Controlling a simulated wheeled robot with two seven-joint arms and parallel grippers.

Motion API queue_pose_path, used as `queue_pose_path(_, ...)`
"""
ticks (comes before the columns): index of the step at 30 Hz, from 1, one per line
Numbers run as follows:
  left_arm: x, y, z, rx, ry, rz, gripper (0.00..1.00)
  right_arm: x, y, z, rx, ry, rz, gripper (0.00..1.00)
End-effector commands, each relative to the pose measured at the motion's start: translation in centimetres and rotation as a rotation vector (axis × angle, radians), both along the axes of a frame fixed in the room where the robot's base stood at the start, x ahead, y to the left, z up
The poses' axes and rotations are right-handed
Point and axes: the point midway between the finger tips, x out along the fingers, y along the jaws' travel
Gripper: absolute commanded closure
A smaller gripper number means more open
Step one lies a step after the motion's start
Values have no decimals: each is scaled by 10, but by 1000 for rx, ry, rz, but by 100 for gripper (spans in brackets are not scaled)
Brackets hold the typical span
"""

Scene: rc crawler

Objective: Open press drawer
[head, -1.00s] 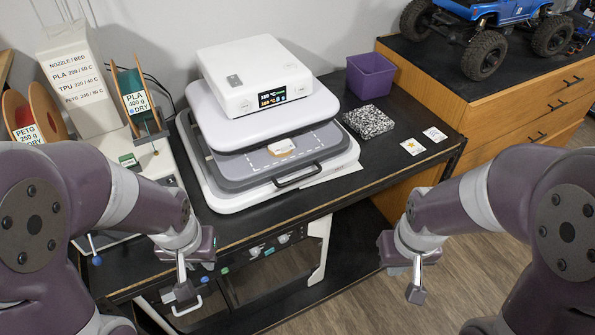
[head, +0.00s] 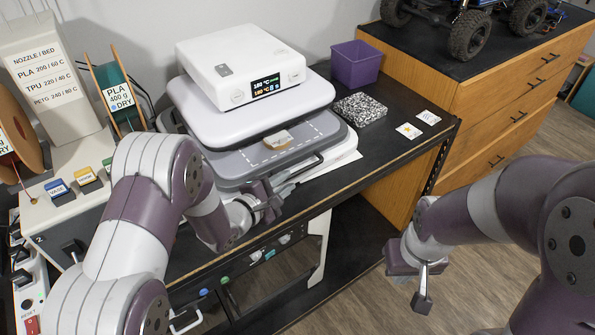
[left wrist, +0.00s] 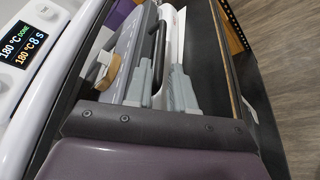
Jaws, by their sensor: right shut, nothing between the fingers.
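The heat press (head: 250,100) stands on the black bench, with a white top unit and a lit display. Its grey drawer (head: 312,128) shows below the lid, with a dashed outline and a small tan-edged piece (head: 277,140) on it. The black drawer handle (head: 305,166) is at the drawer's front. My left gripper (head: 287,184) is at the handle. In the left wrist view its two grey fingers (left wrist: 157,88) are apart, with the handle (left wrist: 160,48) running between them; contact cannot be told. My right gripper (head: 422,298) is shut and empty, away from the bench.
A purple bin (head: 355,63), a speckled block (head: 360,109) and two cards (head: 409,131) are on the bench right of the press. Spools and labelled blocks (head: 60,191) are at left. A wooden cabinet (head: 500,90) bears a blue crawler. Floor at right is clear.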

Motion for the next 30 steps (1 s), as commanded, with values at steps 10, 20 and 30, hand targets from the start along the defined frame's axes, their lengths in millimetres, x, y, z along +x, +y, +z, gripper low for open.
queue_pose_path(10, 42, -29, -11, 1, 0, 1, 77, 0, 0, 7, 0, 0, 0, 100)
queue_pose_path(20, 49, -33, -13, 2, 0, 2, 77, 0, 0, 8, 0, 0, 0, 100)
queue_pose_path(30, 48, -33, -13, 2, 0, 2, 100, 0, 0, 8, 0, 0, 0, 100)
